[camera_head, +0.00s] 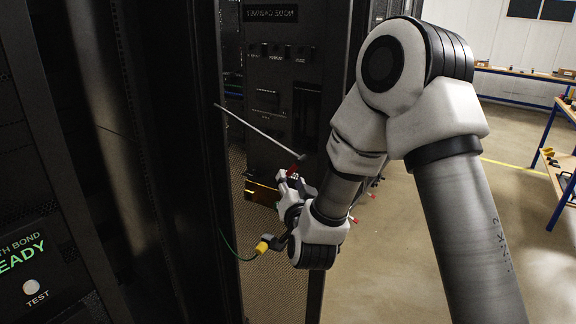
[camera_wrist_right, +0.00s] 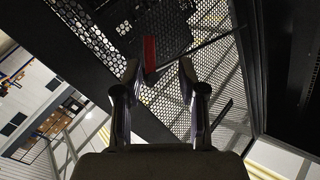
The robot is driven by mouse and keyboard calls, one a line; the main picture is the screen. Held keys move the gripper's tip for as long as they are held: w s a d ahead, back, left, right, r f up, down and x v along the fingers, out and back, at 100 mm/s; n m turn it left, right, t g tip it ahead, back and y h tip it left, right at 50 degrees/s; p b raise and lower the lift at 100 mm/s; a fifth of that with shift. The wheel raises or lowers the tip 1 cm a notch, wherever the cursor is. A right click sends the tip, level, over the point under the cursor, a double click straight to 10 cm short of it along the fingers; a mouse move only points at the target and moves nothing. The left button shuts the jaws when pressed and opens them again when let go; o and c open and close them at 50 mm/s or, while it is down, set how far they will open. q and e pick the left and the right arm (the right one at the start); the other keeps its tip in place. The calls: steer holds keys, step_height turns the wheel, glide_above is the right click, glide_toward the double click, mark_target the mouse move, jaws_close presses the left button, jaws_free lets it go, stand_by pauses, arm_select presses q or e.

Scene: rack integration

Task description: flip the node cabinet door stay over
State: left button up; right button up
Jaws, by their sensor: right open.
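The door stay (camera_head: 258,132) is a thin grey rod slanting down to the right across the front of the node cabinet (camera_head: 270,60). A red piece (camera_head: 293,169) sits just below its lower right end. My right gripper (camera_head: 287,182) is right below that red piece. In the right wrist view the gripper (camera_wrist_right: 158,72) is open, and the red piece (camera_wrist_right: 149,52) stands at its fingertips, nearer the left finger. A dark rod (camera_wrist_right: 205,44) runs from there to the upper right. Whether the fingers touch the red piece I cannot tell. My left gripper is out of view.
A yellow connector (camera_head: 262,246) on a green cable hangs below my right gripper. A perforated panel (camera_head: 270,285) lies behind it. A dark rack with a test panel (camera_head: 30,275) is at the left. Open floor (camera_head: 400,240) and blue-legged benches (camera_head: 560,165) are at the right.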

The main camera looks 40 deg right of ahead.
mark_target(293, 171)
steer(key=w+d, duration=0.1)
steer(key=w+d+p, duration=0.1)
steer(key=w+d, duration=0.1)
steer(key=shift+w+d, duration=0.2)
steer(key=shift+d, duration=0.1)
steer(key=shift+d+f, duration=0.15)
steer(key=shift+d, duration=0.15)
steer(key=shift+w+a, duration=0.3)
steer(key=shift+a, duration=0.1)
steer(key=shift+w+a, duration=0.1)
steer(key=shift+a, duration=0.1)
steer(key=c, duration=0.4)
jaws_close()
steer(key=shift+d, duration=0.2)
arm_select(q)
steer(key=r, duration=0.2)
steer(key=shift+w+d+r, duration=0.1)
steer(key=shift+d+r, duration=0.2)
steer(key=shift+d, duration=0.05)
arm_select(e)
steer(key=shift+d, duration=0.1)
